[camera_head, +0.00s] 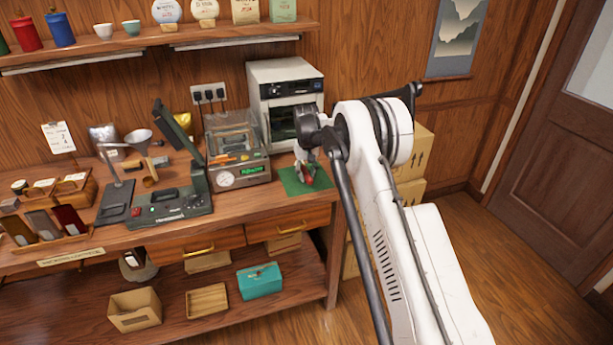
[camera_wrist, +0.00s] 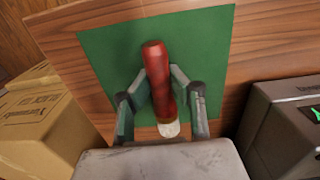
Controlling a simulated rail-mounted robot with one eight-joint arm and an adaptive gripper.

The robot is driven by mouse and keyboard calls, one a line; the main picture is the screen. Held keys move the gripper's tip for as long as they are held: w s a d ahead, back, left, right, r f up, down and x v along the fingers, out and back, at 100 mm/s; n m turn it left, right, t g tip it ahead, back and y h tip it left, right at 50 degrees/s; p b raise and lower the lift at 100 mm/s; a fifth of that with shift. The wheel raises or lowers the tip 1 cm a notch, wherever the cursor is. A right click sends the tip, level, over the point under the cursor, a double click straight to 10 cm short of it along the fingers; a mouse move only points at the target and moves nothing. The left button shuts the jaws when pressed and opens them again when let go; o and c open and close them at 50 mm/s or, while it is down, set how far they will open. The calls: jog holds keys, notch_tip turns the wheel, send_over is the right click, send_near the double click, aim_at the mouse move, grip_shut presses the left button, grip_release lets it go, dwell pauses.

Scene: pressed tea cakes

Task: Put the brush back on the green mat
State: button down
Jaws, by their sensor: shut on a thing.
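The brush shows in the wrist view with a red handle (camera_wrist: 158,75) and a pale bristle end (camera_wrist: 169,129) toward my wrist. My gripper (camera_wrist: 159,84) is shut on the brush, one finger on each side of the handle. The green mat (camera_wrist: 210,40) lies flat on the wooden bench behind the brush in that view. In the head view my gripper (camera_head: 304,172) points down over the green mat (camera_head: 291,187), with a bit of red between its fingers. I cannot tell whether the brush touches the mat.
Cardboard boxes (camera_head: 412,150) are to the right, past the bench end. The mat has bare room around the brush.

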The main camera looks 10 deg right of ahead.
jog(key=shift+f, duration=0.3)
jog(key=shift+f, duration=0.2)
jog(key=c, duration=1.6)
grip_release()
jog(key=shift+c, duration=0.2)
jog(key=shift+r, duration=0.15)
